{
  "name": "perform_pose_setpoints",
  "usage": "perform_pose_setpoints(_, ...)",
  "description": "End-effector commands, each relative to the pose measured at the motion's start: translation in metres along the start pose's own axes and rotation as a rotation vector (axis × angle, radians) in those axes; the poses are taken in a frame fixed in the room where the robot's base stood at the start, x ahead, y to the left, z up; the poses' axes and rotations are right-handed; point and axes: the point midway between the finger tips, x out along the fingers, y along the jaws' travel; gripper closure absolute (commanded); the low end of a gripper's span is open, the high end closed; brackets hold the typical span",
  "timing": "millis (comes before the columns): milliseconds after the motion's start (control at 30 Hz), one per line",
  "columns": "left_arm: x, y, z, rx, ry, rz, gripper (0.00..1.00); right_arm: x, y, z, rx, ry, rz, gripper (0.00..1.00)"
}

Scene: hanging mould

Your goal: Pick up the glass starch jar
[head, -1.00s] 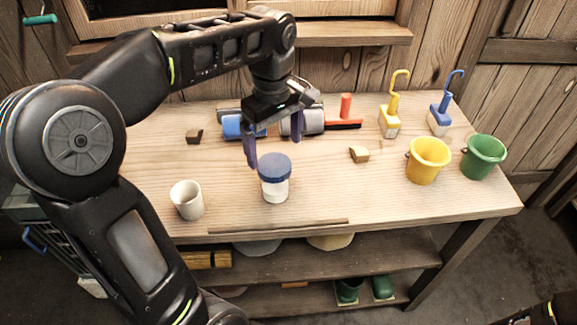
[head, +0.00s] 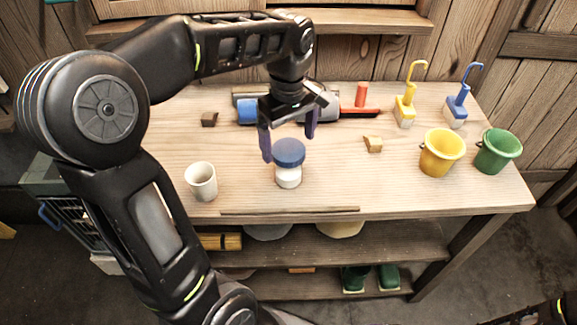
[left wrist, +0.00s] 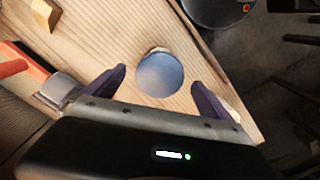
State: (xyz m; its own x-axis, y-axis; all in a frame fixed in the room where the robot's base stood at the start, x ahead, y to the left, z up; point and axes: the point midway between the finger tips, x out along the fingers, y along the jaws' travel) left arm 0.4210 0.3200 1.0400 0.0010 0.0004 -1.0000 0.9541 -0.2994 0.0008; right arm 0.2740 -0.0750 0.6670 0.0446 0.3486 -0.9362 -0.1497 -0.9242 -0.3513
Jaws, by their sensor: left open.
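The glass starch jar (head: 288,177) has a blue lid and whitish contents and stands upright on the wooden table near its front edge. My left gripper (head: 289,145) is open just behind and above the jar, fingers pointing down. In the left wrist view the round blue lid (left wrist: 160,74) lies ahead of and between the two spread fingers of the gripper (left wrist: 158,88). The lid hides most of the jar there. I see no contact between fingers and jar. My right gripper is not in view.
A white cup (head: 202,181) stands left of the jar. Yellow (head: 441,153) and green (head: 497,151) buckets stand at the right. A blue and grey roller-like item (head: 247,111) lies behind the gripper. A thin wooden strip (head: 290,210) runs along the table's front edge.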

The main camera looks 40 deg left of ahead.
Motion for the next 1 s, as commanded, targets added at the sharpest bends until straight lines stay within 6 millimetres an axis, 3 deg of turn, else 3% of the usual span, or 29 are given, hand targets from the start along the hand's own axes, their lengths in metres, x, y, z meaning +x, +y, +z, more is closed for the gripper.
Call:
perform_pose_setpoints(367, 0.045, -0.001, -0.001, 0.0, -0.002, -0.002, 0.05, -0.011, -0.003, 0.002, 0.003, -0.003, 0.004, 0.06)
perform_pose_setpoints(1000, 0.047, 0.0, -0.001, 0.0, -0.001, 0.0, 0.08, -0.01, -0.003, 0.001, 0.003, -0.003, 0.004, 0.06)
